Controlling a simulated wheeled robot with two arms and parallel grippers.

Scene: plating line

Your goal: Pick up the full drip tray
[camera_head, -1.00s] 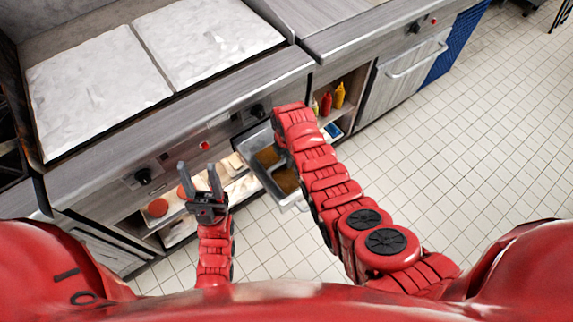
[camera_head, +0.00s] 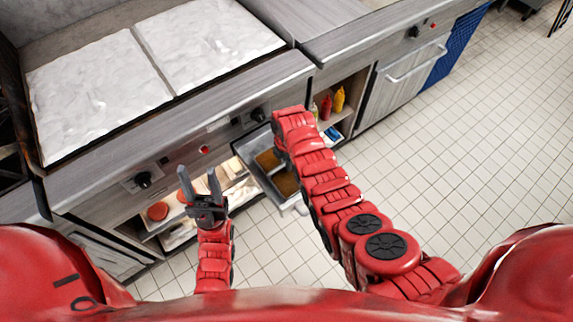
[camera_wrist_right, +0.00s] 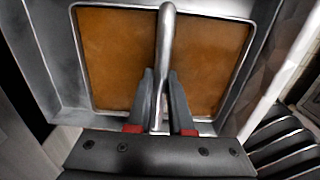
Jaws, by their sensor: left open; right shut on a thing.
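The drip tray (camera_head: 256,183) is a grey metal tray with brown liquid in it. In the head view it juts out from the front of the griddle unit, partly hidden by my right arm. In the right wrist view the tray (camera_wrist_right: 55,60) fills most of the picture, and a metal bar handle (camera_wrist_right: 166,45) runs over the brown liquid. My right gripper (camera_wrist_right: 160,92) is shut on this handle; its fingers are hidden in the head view. My left gripper (camera_head: 200,183) is open and empty, left of the tray, before the lower shelf.
The griddle (camera_head: 95,85) with two pale slabs lies above. A lower shelf (camera_head: 240,193) holds a red round item (camera_head: 157,211) and other food. Red and yellow bottles (camera_head: 339,99) stand in a cubby at right. The tiled floor (camera_head: 450,200) is open to the right.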

